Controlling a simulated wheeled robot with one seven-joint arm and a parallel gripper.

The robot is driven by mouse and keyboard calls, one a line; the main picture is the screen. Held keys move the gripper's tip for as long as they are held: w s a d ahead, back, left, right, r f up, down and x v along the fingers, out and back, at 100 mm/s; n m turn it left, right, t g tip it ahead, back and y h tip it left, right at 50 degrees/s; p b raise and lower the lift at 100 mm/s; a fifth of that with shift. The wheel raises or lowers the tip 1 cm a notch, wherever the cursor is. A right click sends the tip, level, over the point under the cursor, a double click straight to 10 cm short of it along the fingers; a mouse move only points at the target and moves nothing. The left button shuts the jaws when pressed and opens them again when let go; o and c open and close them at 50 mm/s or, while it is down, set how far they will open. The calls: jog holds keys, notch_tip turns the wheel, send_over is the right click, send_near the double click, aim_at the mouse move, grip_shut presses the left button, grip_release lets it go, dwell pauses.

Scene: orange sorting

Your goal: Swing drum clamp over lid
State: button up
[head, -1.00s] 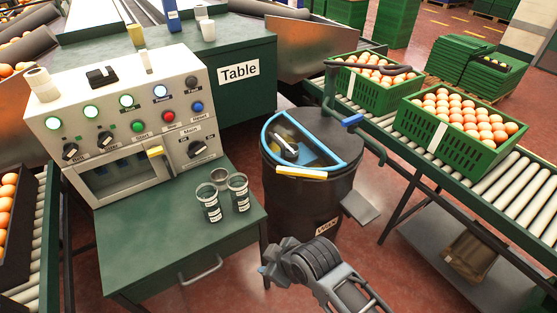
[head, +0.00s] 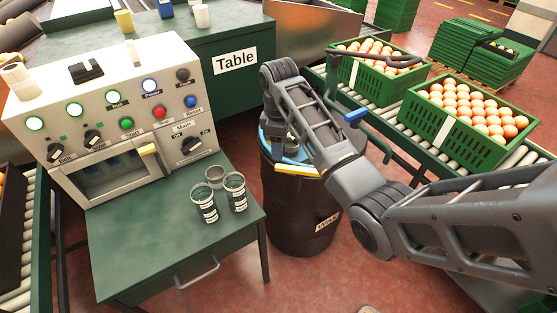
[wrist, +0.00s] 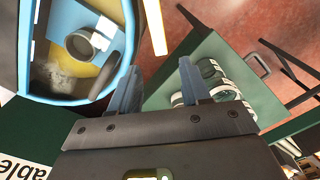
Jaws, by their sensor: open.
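The black drum (head: 300,222) stands on the floor right of the green bench. Its top has a blue rim (head: 265,140) and a yellow bar (head: 297,169), mostly covered by my arm. A dark curved bar with a blue handle (head: 354,116) stands beside the drum; I cannot tell surely if it is the clamp. In the wrist view, the drum's blue rim (wrist: 60,94) surrounds a yellowish area with a round grey part (wrist: 86,44). My gripper (wrist: 159,66) is open and empty beside the rim. In the head view its fingers are hidden or indistinct above the drum.
The control box (head: 110,115) and several clear cups (head: 204,206) stand on the green bench (head: 150,235) at left. Green crates of eggs (head: 470,128) sit on the roller conveyor at right. A table marked "Table" (head: 235,60) is behind.

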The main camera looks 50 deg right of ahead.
aim_at(279, 166)
notch_tip(279, 166, down, 7)
jog(key=shift+f, duration=0.1)
dwell(0.3)
grip_shut()
dwell(0.4)
